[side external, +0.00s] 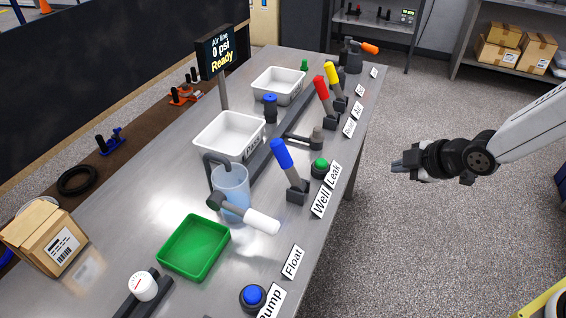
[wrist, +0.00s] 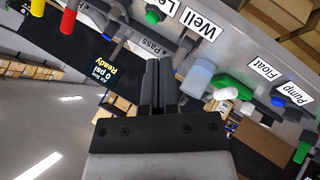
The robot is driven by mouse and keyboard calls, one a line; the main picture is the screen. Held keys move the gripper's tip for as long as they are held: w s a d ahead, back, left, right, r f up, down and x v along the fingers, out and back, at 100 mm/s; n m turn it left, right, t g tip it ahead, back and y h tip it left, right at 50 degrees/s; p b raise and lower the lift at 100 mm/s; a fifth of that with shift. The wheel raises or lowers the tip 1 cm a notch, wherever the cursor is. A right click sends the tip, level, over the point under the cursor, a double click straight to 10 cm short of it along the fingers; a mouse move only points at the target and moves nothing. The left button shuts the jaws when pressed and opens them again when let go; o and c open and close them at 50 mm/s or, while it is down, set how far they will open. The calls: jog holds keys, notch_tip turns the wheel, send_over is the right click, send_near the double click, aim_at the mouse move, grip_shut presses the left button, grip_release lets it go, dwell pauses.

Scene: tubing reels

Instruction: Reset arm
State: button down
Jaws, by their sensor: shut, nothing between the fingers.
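My gripper (side external: 398,165) is at the right in the side external view, off the table's edge and out over the floor. It points left toward the bench and touches nothing. In the wrist view its two dark fingers (wrist: 158,62) lie close together, with nothing held between them. The steel bench (side external: 130,185) carries the work items, all apart from my gripper.
On the bench are blue (side external: 281,153), red (side external: 320,88) and yellow (side external: 332,73) levers, a green tray (side external: 168,268), white trays (side external: 200,128), a clear vessel (side external: 232,180) and an air line display (side external: 216,52) reading 0 psi, Ready. The floor around my gripper is clear.

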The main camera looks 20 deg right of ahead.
jog(key=s+d+f+m+g+h, duration=0.1)
jog(key=s+d+m+g+h, duration=0.1)
jog(key=s+d+m+g, duration=0.4)
jog(key=shift+s+d+f+m, duration=0.15)
jog(key=shift+s+d+m, duration=0.55)
jog(key=shift+s+m, duration=2.25)
jog(key=shift+w+m, duration=0.75)
jog(key=shift+w, duration=0.05)
